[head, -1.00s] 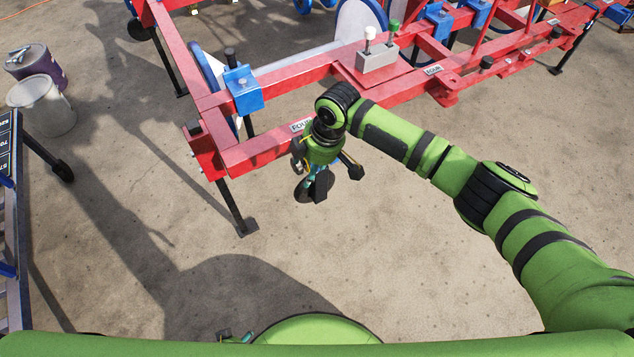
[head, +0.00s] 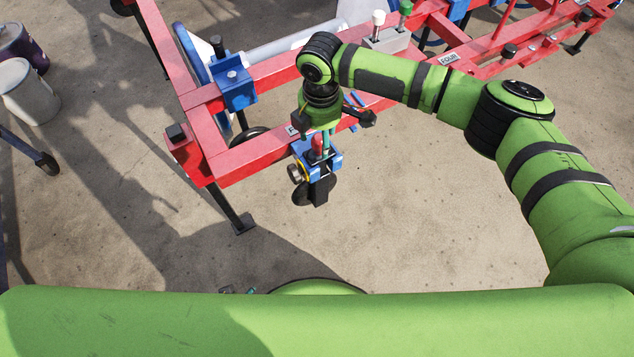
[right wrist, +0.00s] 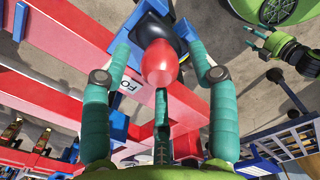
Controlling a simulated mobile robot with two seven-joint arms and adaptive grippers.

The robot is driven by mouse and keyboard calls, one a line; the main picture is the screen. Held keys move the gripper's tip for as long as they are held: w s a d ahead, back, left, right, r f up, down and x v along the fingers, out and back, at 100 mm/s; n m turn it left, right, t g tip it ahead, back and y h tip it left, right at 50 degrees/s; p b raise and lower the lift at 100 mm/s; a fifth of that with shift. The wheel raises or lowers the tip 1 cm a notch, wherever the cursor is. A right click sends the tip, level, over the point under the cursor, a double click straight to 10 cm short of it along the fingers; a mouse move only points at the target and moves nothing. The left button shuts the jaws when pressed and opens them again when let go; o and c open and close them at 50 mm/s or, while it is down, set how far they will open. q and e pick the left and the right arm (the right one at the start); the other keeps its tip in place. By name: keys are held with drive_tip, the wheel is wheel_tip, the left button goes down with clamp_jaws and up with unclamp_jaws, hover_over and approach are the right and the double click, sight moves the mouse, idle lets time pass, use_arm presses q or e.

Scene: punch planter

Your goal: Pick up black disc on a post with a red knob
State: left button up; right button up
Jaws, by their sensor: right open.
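In the head view the black disc (head: 302,193) hangs low on its post at the front end of the red frame, below a blue clamp (head: 330,160). Its red knob (head: 317,144) stands on top, just under my right gripper (head: 336,119). In the right wrist view the red knob (right wrist: 161,64) is between the spread teal fingers of my right gripper (right wrist: 158,42), with visible gaps on both sides. The gripper is open and empty. Much of the post is hidden. My left gripper (right wrist: 254,38) shows small at the upper right of the wrist view.
The red frame (head: 265,155) runs close behind the clamp. Another blue clamp (head: 236,90) sits on it at the left. A grey block (head: 388,42) with knobs stands farther back. A pale bucket (head: 30,92) is at the far left. The sandy ground in front is open.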

drive_tip(key=shift+f, duration=0.85)
clamp_jaws()
use_arm(q)
drive_tip(key=shift+w, duration=0.35)
use_arm(e)
drive_tip(key=shift+w+r, duration=0.15)
drive_tip(key=shift+w, duration=0.05)
drive_tip(key=shift+r, duration=0.15)
drive_tip(key=shift+r, duration=0.45)
drive_tip(key=shift+s+r, duration=0.1)
drive_tip(key=shift+r, duration=0.1)
use_arm(q)
drive_tip(key=shift+g, duration=0.5)
drive_tip(key=s, duration=0.2)
drive_tip(key=s+p, duration=0.1)
drive_tip(key=s, duration=0.1)
drive_tip(key=shift+s+d+r, duration=0.1)
drive_tip(key=shift+d+r, duration=0.05)
drive_tip(key=shift+r, duration=0.05)
use_arm(e)
drive_tip(key=s+d, duration=0.4)
drive_tip(key=s, duration=0.3)
drive_tip(key=s+d, duration=0.5)
drive_tip(key=s, duration=0.3)
drive_tip(key=shift+s, duration=0.2)
